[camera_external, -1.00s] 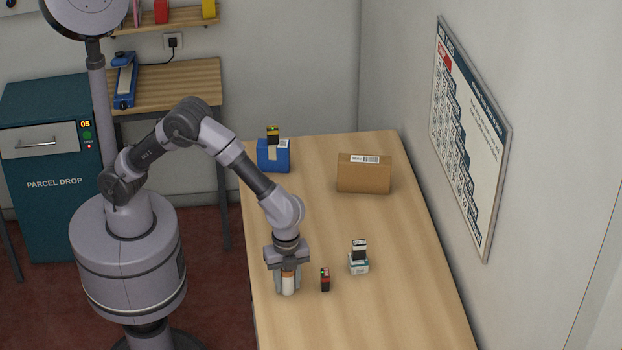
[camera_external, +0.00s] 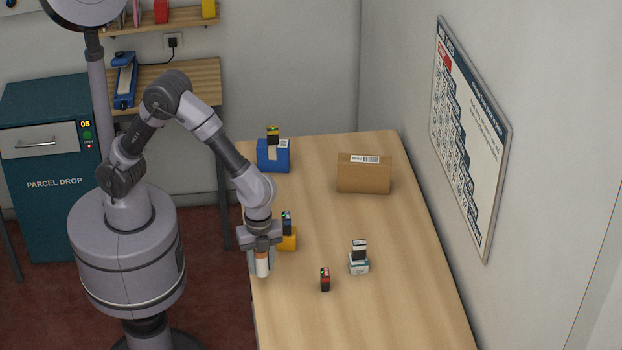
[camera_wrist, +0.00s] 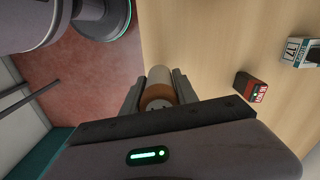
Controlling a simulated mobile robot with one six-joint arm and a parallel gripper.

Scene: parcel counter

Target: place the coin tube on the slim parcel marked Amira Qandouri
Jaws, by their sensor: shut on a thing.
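My gripper (camera_external: 261,258) is shut on the coin tube (camera_external: 262,267), an upright orange-brown and white cylinder. It is over the table's left edge; I cannot tell its height. The wrist view shows the tube (camera_wrist: 158,90) between both fingers. Candidate parcels are a brown box (camera_external: 364,177) at the back, a blue box (camera_external: 266,157) at the back left and a yellow box (camera_external: 289,240) partly hidden behind my gripper. The name labels are too small to read, so I cannot tell which is Amira Qandouri's.
A small red and black block (camera_external: 325,280) and a white box with a black tag (camera_external: 358,264) stand right of my gripper. Dark number tags stand on the blue and yellow boxes.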

